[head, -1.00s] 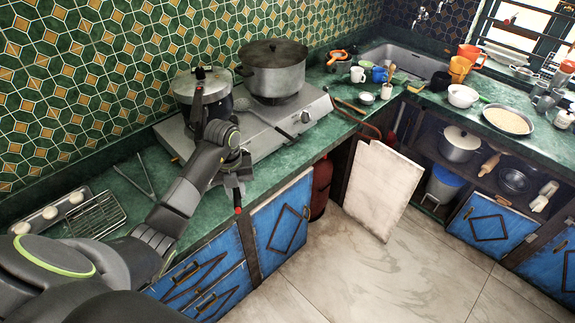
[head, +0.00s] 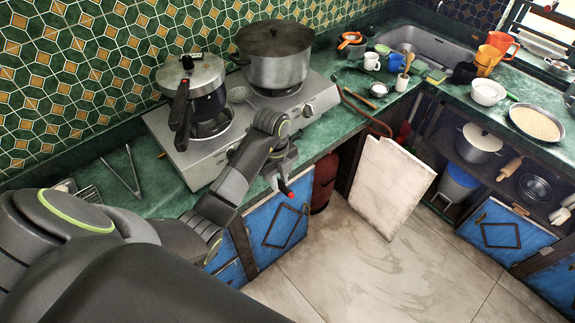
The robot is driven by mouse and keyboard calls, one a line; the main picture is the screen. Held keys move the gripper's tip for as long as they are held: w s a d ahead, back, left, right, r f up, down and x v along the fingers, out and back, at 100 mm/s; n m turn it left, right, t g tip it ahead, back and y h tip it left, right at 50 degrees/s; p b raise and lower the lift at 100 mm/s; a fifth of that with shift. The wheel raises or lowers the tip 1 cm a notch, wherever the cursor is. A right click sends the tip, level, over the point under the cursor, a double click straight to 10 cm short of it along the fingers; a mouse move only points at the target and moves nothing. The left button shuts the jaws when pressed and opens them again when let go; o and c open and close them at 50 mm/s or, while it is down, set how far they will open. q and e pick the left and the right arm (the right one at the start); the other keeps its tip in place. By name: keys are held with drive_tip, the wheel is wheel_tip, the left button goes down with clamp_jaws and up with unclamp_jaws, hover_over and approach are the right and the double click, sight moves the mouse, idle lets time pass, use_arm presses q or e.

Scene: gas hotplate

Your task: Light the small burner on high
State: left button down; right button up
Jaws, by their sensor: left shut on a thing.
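The steel gas hotplate (head: 183,157) stands on the green counter. Its left burner (head: 211,127) sits under a pressure cooker (head: 190,72) with a black handle, and its right burner (head: 277,91) bears a large lidded pot (head: 275,58). No flame shows, and I cannot tell which burner is smaller. One knob (head: 308,110) shows at the right of the front; my left arm hides part of the front. My left gripper (head: 285,174) is shut on a slim dark thing with a red end, apparently a lighter (head: 290,194), before the counter's front edge. My right gripper is out of view.
Tongs (head: 121,172) lie on the counter left of the hotplate. Cups and bowls crowd the counter to the right. A white board (head: 380,187) leans below the counter, with open floor before it.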

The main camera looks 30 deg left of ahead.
use_arm(q)
drive_tip(key=shift+w+a, duration=0.2)
drive_tip(key=shift+a, duration=0.05)
drive_tip(key=a, duration=0.2)
drive_tip(key=shift+a+r, duration=0.3)
drive_tip(key=shift+a, duration=0.05)
drive_tip(key=w+a+b, duration=0.1)
drive_tip(key=a, duration=0.1)
drive_tip(key=w+a+b, duration=0.1)
drive_tip(key=a, duration=0.2)
drive_tip(key=w+a+f+b, duration=0.1)
drive_tip(key=a, duration=0.1)
drive_tip(key=shift+w+a+f, duration=0.1)
drive_tip(key=shift+w+a, duration=0.15)
drive_tip(key=a+b, duration=0.1)
drive_tip(key=w+a+b, duration=0.1)
drive_tip(key=a, duration=0.1)
drive_tip(key=w+a+b, duration=0.1)
drive_tip(key=a+b, duration=0.1)
drive_tip(key=shift+w+a, duration=0.15)
drive_tip(key=shift+a, duration=0.25)
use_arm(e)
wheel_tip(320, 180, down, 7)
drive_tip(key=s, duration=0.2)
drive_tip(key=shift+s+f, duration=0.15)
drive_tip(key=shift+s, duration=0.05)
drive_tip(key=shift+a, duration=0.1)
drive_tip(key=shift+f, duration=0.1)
